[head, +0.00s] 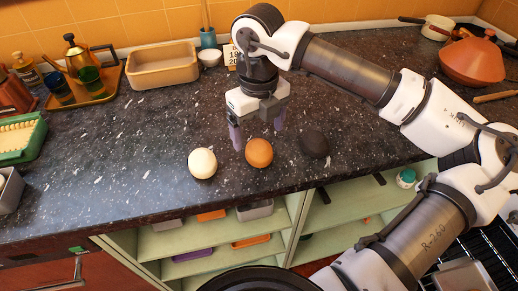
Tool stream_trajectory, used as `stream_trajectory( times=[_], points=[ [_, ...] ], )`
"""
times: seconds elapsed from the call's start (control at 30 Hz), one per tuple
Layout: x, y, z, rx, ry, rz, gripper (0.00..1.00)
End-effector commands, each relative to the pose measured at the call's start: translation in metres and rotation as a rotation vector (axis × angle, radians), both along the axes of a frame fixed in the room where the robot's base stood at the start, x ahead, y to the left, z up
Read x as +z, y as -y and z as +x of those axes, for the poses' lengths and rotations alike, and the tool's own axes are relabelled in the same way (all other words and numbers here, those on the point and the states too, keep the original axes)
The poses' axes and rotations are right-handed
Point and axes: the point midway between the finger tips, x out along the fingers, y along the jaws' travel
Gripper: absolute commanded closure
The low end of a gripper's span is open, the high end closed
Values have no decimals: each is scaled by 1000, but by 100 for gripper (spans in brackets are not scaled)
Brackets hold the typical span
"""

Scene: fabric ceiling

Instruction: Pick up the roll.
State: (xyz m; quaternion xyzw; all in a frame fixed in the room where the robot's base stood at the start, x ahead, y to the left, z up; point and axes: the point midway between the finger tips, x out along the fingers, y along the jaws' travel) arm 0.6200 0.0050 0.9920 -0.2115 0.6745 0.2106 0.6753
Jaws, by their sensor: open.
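Three round things lie in a loose row near the counter's front edge. The orange-brown one (259,152), in the middle, looks most like the roll, but at this size I cannot be sure. A cream one (203,163) is to its left and a dark, nearly black one (315,144) to its right. My gripper (259,136) points down, open and empty, with its two purple-grey fingers apart. It is just behind and above the orange-brown thing. I cannot tell how high the fingertips are above the counter.
The dark speckled counter (110,160) is clear around the row. A green rack (20,138) is at left, a terracotta pot (470,62) at right. Open shelves lie below.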

Motion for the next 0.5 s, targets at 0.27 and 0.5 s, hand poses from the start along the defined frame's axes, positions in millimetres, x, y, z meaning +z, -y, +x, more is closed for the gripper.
stream_trajectory(
  times=[0.27, 0.5],
  points=[
    [-36, 1, -2, 1, -4, 2, 16],
    [-50, 1, -2, 0, 0, 1, 16]
  ],
)
